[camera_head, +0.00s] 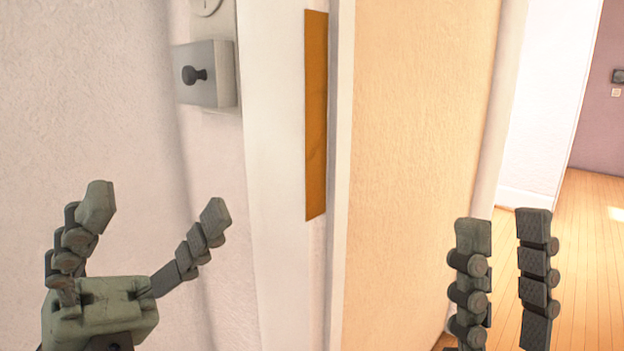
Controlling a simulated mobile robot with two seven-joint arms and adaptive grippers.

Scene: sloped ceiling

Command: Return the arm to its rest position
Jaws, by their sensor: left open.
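My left gripper (157,208) is at the lower left, in front of the white wall. Its two fingers are spread wide and nothing is between them. My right gripper (504,222) is at the lower right, with its fingers pointing up. Its fingers are roughly parallel, with a gap between them where the floor shows through, and it holds nothing. Both grippers appear apart from the wall and door frame. The rest of both arms is out of view.
A white switch box with a dark knob (194,75) is on the white wall (90,110) at upper left. A white frame with an orange-brown strip (316,110) stands mid-view, beside a tan wall (420,120). Open wooden floor (585,260) lies at right.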

